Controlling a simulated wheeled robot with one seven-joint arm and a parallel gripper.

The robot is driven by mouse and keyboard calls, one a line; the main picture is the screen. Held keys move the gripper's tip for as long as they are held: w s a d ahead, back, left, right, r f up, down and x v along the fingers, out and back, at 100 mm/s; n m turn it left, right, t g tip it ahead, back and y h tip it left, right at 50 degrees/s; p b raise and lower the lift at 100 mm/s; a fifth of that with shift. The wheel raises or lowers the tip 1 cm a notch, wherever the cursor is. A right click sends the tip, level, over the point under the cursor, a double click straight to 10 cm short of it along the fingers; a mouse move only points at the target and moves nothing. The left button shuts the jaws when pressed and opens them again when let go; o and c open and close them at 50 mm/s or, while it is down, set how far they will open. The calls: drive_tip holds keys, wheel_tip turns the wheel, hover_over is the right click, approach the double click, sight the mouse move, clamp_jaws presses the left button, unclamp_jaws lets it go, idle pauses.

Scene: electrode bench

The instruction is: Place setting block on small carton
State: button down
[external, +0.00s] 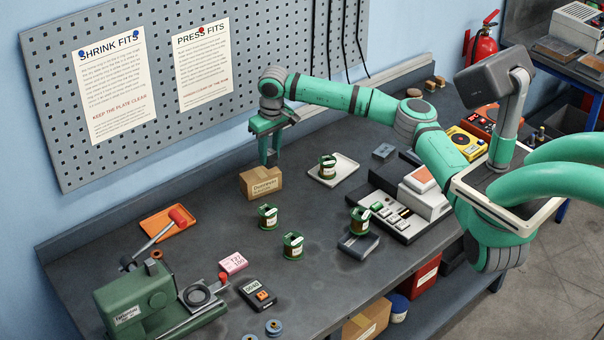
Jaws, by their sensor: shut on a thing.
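The small carton (261,184) is a brown labelled box standing on the dark bench, in front of the pegboard. My gripper (270,163) points down right over it, with its fingertips at or just above the carton's top; I cannot tell whether they touch. I cannot identify the setting block for certain. A small grey block (384,151) lies on the bench to the right.
A white tray (346,170) with a green spool stands right of the carton. More green spools (268,219) stand in front. The pegboard (270,40) rises behind.

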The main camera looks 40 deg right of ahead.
drive_tip(key=shift+w+f, duration=1.2)
drive_tip(key=shift+f, duration=1.6)
drive_tip(key=shift+f, duration=0.15)
drive_tip(key=c, duration=1.4)
unclamp_jaws()
